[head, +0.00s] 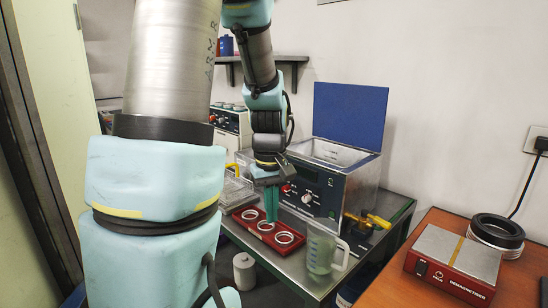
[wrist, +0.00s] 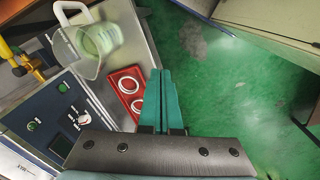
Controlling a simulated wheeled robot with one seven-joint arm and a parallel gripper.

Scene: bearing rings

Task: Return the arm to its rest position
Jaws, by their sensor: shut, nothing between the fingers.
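My gripper (head: 271,204) hangs from my arm above the steel bench, in front of the blue and steel machine. Its two teal fingers are together and empty; they also show in the wrist view (wrist: 161,92). One ring (head: 285,238) shows at the tray's right end. In the wrist view the red tray (wrist: 119,80) is left of the fingers and partly hidden by them.
The machine (head: 335,190) has its blue lid raised. A clear jug (head: 322,250) stands on the bench's front right. A red demagnetizer (head: 452,262) and stacked rings (head: 495,232) sit on a wooden table at right. Green floor (wrist: 230,90) is open beside the bench.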

